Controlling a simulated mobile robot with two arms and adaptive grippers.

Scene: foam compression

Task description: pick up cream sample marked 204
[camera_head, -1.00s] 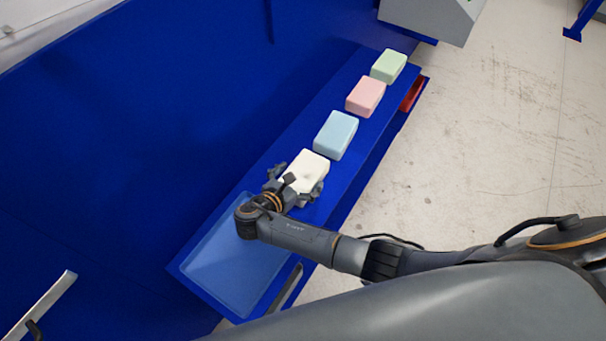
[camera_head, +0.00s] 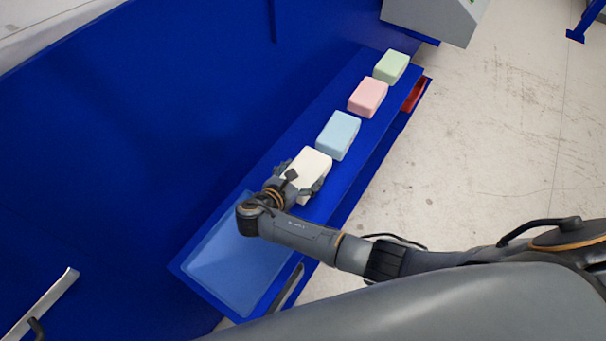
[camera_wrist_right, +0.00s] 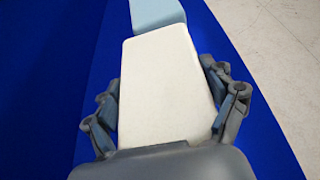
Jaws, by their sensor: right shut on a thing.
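The cream sample (camera_head: 311,166) is a pale block with rounded edges on the blue shelf (camera_head: 366,148). It fills the middle of the right wrist view (camera_wrist_right: 166,85). No marking is readable on it. My right gripper (camera_head: 306,181) is shut on the cream sample, with one finger at each long side; the fingers (camera_wrist_right: 168,105) also show at both sides in the right wrist view. I cannot tell whether the block is clear of the shelf. My left gripper is not in view.
A light blue block (camera_head: 339,135), a pink block (camera_head: 368,97) and a green block (camera_head: 391,67) stand in a row beyond the cream one. A translucent blue tray (camera_head: 222,266) lies at the shelf's near end. A blue wall (camera_head: 130,140) rises on the left.

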